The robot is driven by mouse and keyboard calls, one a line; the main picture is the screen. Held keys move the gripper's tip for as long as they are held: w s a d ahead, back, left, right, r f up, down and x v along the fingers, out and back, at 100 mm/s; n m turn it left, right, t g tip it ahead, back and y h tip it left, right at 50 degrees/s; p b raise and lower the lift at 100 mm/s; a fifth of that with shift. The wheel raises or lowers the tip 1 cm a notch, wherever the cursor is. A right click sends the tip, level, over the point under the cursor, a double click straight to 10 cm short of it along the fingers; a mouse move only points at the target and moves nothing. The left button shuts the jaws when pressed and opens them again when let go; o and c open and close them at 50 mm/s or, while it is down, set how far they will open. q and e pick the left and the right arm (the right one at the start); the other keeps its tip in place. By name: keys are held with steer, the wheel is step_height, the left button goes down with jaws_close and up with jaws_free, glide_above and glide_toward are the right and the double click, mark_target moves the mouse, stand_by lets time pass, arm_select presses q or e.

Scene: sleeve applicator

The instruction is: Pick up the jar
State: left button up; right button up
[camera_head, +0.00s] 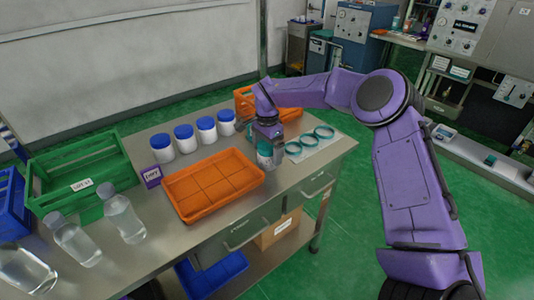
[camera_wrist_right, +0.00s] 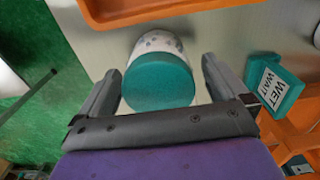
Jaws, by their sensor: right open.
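A white jar with a teal lid (camera_wrist_right: 160,80) stands on the metal table. In the head view the jar (camera_head: 265,156) shows just below my right gripper (camera_head: 267,140), partly covered by it. In the right wrist view, the open fingers of my right gripper (camera_wrist_right: 161,66) lie on either side of the lid, with a visible gap on each side. The gripper holds nothing. My left gripper is not in view.
A divided orange tray (camera_head: 178,207) lies left of the jar. Several blue-lidded white jars (camera_head: 185,139) stand behind it. Teal rings (camera_head: 309,141) lie on a white sheet at right. A teal WET WAIT sign (camera_wrist_right: 272,84) and an orange crate (camera_wrist_right: 300,125) are near the right finger.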

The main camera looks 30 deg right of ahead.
steer(key=shift+s+f, duration=0.1)
steer(key=shift+f, duration=0.5)
steer(key=c, duration=1.2)
